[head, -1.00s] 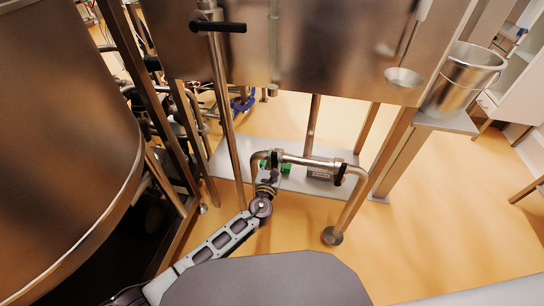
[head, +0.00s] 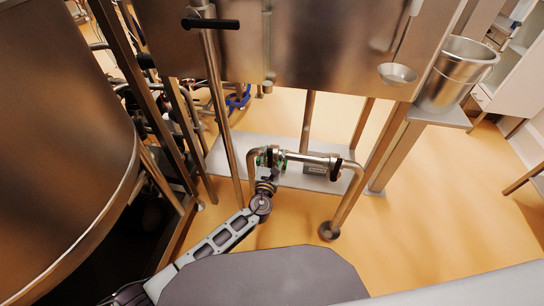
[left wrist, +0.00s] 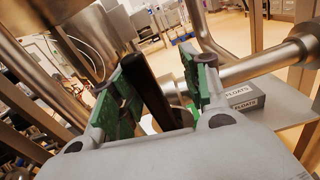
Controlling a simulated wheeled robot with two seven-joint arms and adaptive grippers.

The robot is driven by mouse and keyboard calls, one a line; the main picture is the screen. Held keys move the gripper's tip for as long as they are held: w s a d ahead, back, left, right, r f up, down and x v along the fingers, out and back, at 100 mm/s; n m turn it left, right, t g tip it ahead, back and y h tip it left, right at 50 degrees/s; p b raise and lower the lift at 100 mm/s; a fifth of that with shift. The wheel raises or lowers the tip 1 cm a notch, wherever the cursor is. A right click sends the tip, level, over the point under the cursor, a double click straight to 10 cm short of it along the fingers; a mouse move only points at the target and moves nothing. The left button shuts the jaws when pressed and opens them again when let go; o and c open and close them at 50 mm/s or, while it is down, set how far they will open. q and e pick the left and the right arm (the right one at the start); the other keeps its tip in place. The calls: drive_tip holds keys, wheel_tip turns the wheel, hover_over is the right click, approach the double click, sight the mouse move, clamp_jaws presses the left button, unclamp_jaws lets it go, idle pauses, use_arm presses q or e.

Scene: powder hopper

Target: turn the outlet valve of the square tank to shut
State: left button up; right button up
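The square tank (head: 270,45) is a steel box across the top of the head view. Below it a steel pipe (head: 308,158) carries black-handled fittings, one at its left end (head: 272,157) and one at its right end (head: 335,169). My left gripper (head: 270,160) is at the left fitting. In the left wrist view a black lever (left wrist: 152,85) stands between the green-padded fingers of my left gripper (left wrist: 165,90). A gap shows between the lever and the right finger, so the fingers look open around it. Contact with the left finger is unclear. My right gripper is not in view.
A large round steel vessel (head: 60,140) fills the left. A steel bucket (head: 457,75) stands on a shelf at the right. A grey box (left wrist: 243,97) lies near the pipe. Floor at right is clear.

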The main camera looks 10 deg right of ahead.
use_arm(q)
drive_tip(key=shift+r, duration=0.15)
drive_tip(key=shift+s, duration=0.1)
drive_tip(key=v, duration=0.7)
drive_tip(key=shift+s, duration=0.15)
idle(0.4)
drive_tip(key=shift+a, duration=0.1)
